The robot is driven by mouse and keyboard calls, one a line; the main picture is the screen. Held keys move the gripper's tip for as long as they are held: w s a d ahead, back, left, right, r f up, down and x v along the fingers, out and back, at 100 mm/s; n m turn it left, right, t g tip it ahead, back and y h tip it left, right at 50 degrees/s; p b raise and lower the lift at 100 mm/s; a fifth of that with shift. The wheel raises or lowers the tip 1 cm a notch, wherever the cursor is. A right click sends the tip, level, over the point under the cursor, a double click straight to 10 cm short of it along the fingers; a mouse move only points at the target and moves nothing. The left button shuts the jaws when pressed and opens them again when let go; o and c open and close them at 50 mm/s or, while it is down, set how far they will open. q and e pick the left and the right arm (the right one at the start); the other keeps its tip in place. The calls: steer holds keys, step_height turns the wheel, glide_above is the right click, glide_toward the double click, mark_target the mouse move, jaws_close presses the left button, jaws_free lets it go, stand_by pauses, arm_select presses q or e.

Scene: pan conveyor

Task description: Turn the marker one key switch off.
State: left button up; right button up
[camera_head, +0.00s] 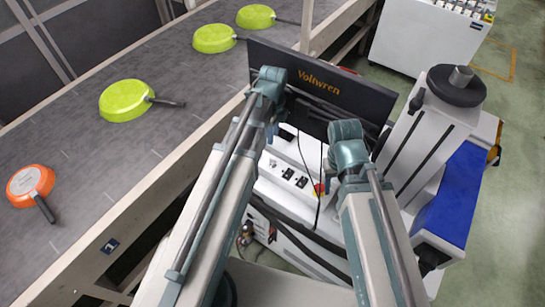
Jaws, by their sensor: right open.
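The marking machine's white control panel (287,177) sits below and in front of the dark monitor lettered Voltwren (330,90). It carries small black switches (295,179) and a red and yellow stop button (319,189). Which switch is the key switch, and how it is turned, is too small to tell. My left arm reaches up to the monitor's left side, its teal end (268,84) left of the panel. My right arm's teal end (347,143) is just right of the panel, with the gripper open. The fingertips of both are hard to make out. I see nothing held.
A conveyor (75,160) runs along the left with several green pans (125,100) and an orange pan (30,183). A white column with a black round top (456,86) and a blue surface (450,198) stand at right.

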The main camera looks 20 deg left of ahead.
mark_target(273, 162)
arm_select(q)
step_height(273, 162, down, 14)
steer(key=b, duration=1.3)
steer(key=shift+r, duration=0.2)
jaws_close()
